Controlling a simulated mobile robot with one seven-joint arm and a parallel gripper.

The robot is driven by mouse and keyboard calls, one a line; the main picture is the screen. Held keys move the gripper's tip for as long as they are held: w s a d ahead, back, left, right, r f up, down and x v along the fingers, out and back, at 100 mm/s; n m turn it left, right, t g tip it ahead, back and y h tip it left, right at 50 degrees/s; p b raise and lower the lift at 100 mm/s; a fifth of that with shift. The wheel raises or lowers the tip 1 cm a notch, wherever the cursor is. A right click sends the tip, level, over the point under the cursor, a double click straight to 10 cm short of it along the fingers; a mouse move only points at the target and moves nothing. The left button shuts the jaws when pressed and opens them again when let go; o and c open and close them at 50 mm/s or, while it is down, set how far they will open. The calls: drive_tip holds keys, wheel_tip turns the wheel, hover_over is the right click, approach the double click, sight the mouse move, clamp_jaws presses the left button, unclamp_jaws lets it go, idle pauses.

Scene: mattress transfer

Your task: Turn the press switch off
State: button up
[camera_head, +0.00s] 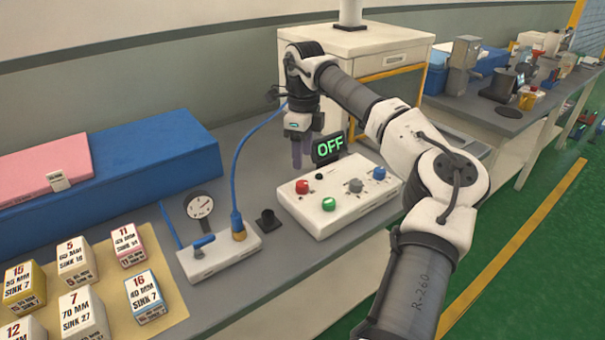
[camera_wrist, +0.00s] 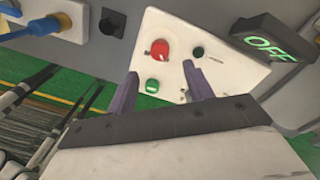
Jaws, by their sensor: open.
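The press control box (camera_head: 341,207) is a white panel on the grey bench. It carries a red knob (camera_head: 302,187), a green button (camera_head: 328,204), a grey knob (camera_head: 355,185) and a blue knob (camera_head: 379,173). A dark display (camera_head: 329,148) behind it reads OFF in green. In the wrist view the red knob (camera_wrist: 160,49) and green button (camera_wrist: 152,86) show between my fingers. My gripper (camera_head: 298,158) is open and empty, pointing down above the back left of the box. In the wrist view its two purple fingers (camera_wrist: 160,85) are spread apart.
A gauge (camera_head: 199,206) and a white valve block (camera_head: 215,252) with a blue hose stand left of the box. A small black holder (camera_head: 267,219) sits between them. Labelled boxes (camera_head: 76,262) lie on a tan mat at front left. A blue mattress (camera_head: 160,155) is at the back left.

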wheel_tip(320, 180, up, 6)
drive_tip(key=shift+w+f, duration=0.1)
drive_tip(key=shift+f, duration=0.05)
idle(0.3)
